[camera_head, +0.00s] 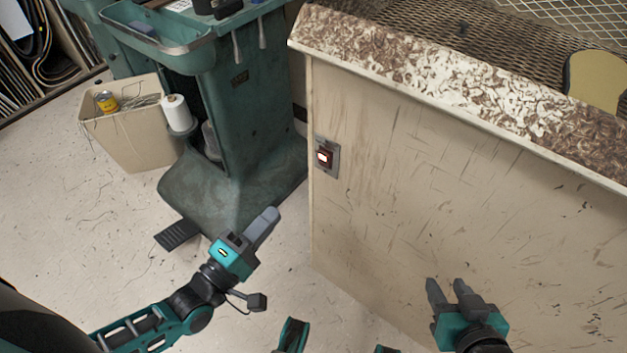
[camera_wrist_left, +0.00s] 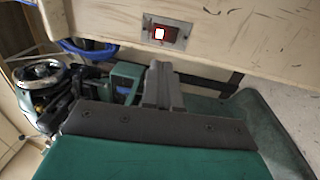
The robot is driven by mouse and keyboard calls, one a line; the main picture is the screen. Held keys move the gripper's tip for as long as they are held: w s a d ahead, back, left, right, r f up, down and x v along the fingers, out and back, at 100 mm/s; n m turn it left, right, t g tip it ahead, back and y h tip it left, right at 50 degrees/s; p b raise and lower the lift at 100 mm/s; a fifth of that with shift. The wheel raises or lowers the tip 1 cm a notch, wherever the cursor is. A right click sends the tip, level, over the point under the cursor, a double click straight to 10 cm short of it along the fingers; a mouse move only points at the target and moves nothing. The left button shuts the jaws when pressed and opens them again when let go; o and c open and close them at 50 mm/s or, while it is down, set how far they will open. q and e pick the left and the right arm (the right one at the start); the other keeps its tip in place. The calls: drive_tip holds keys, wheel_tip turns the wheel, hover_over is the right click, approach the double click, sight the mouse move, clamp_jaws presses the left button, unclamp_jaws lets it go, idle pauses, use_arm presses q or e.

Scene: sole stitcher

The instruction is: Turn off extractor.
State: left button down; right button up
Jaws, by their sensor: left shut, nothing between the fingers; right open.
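The extractor switch (camera_head: 324,157) is a red rocker with a lit white patch, set in a grey metal plate on the side of the beige cabinet (camera_head: 420,180). In the left wrist view the switch (camera_wrist_left: 162,33) shows near the top, just beyond my fingers. My left gripper (camera_head: 268,222) is shut and empty, in front of the cabinet's left edge, below the switch and apart from it. It also shows in the left wrist view (camera_wrist_left: 160,75). My right gripper (camera_head: 448,287) is open and empty near the cabinet's lower front, to the right.
A green stitching machine (camera_head: 245,120) with a pedal (camera_head: 178,234) stands left of the cabinet. A beige bin (camera_head: 128,135) stands beside it. The cabinet's worn top edge (camera_head: 450,85) borders a mesh surface with a yellow sole (camera_head: 597,80) on it. The floor at the left is mostly clear.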

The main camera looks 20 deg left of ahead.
sight(323, 157)
idle(0.3)
use_arm(q)
drive_tip(key=b+x, duration=0.2)
drive_tip(key=x, duration=1.2)
use_arm(e)
drive_tip(key=shift+a+f, duration=0.35)
drive_tip(key=shift+f, duration=0.3)
